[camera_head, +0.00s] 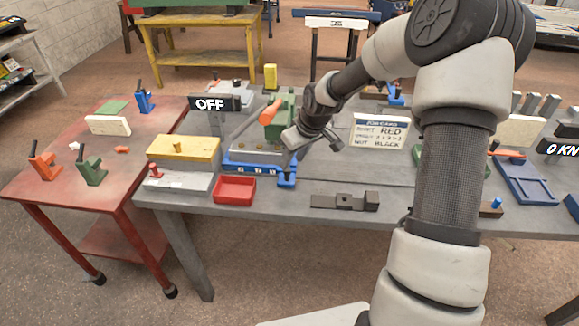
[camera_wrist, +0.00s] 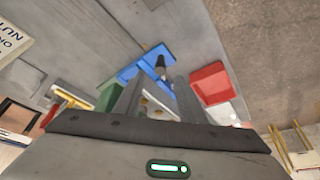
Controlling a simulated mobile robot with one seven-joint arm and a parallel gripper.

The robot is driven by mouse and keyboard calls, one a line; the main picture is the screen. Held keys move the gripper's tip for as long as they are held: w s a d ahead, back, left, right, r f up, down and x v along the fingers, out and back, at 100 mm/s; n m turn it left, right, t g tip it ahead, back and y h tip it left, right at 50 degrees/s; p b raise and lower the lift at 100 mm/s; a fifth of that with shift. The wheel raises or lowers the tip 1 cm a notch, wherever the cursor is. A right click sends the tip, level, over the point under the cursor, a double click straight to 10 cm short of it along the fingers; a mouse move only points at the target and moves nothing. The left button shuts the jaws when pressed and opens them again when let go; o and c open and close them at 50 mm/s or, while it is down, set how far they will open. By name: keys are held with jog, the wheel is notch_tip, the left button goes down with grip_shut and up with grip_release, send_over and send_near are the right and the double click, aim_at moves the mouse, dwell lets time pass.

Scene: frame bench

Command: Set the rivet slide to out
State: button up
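A blue slide-like part (camera_head: 286,179) with a dark upright post juts from the front of the blue-based green press fixture (camera_head: 255,160) on the grey bench. I take it for the rivet slide, but no label on it is readable. In the wrist view the blue part (camera_wrist: 150,66) and its dark post lie just beyond my fingertips. My gripper (camera_head: 294,151) points down above the blue part, in front of the green press with its orange handle. In the wrist view my gripper (camera_wrist: 161,82) has its two fingers apart, with nothing visibly held. Whether they touch the post is unclear.
A red tray (camera_head: 234,191) stands left of the blue part. A yellow-topped block (camera_head: 184,148) is farther left, below an OFF sign (camera_head: 209,104). A job card (camera_head: 380,131) stands to the right. A dark notched block (camera_head: 345,201) lies near the front edge, with bare bench around it.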

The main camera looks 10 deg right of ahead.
send_over(289, 181)
notch_tip(289, 181, down, 5)
jog(key=shift+s+r, duration=0.1)
jog(key=shift+r, duration=0.1)
grip_shut()
